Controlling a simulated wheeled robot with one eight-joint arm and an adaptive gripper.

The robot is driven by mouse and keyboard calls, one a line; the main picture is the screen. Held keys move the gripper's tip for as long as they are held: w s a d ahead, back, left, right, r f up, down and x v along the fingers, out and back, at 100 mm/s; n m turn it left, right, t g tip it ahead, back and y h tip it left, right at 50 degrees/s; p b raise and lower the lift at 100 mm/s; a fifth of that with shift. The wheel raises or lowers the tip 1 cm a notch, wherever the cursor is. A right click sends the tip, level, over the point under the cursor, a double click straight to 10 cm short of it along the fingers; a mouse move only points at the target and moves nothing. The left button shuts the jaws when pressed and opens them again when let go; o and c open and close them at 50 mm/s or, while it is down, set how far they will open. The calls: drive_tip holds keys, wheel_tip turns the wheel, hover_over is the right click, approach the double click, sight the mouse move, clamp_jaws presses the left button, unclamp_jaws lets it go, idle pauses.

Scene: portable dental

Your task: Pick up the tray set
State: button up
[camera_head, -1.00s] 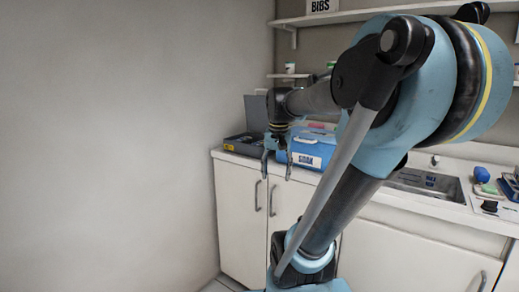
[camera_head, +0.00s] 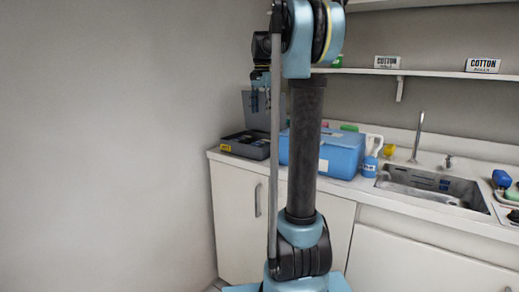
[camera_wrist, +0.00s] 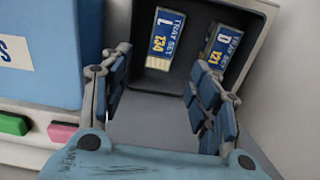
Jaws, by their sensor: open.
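Two dark blue tray set packs with yellow and white labels show in the wrist view. One, marked L 134 (camera_wrist: 165,38), is at the upper middle; the other, marked D 121 (camera_wrist: 222,50), is at the upper right. Both lie inside a dark open case, which stands at the counter's left end in the head view (camera_head: 247,145). My gripper (camera_wrist: 158,75) is open, with nothing between its fingers. The L pack appears beyond the gap between the fingertips; the D pack is beyond the right finger. In the head view my gripper (camera_head: 260,100) hangs above the case.
A blue box (camera_head: 340,152) stands right of the case and fills the wrist view's left side (camera_wrist: 45,60). Green (camera_wrist: 12,124) and pink (camera_wrist: 62,132) items lie in front of it. A sink (camera_head: 430,188) is farther right; the wall is left of the case.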

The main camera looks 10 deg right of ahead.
approach(260, 142)
drive_tip(key=f, duration=0.5)
drive_tip(key=shift+s+d, duration=0.2)
drive_tip(key=shift+s+a+f, duration=0.1)
drive_tip(key=shift+a+f, duration=0.05)
drive_tip(key=shift+f, duration=3)
drive_tip(key=c, duration=1.1)
drive_tip(key=shift+r, duration=0.1)
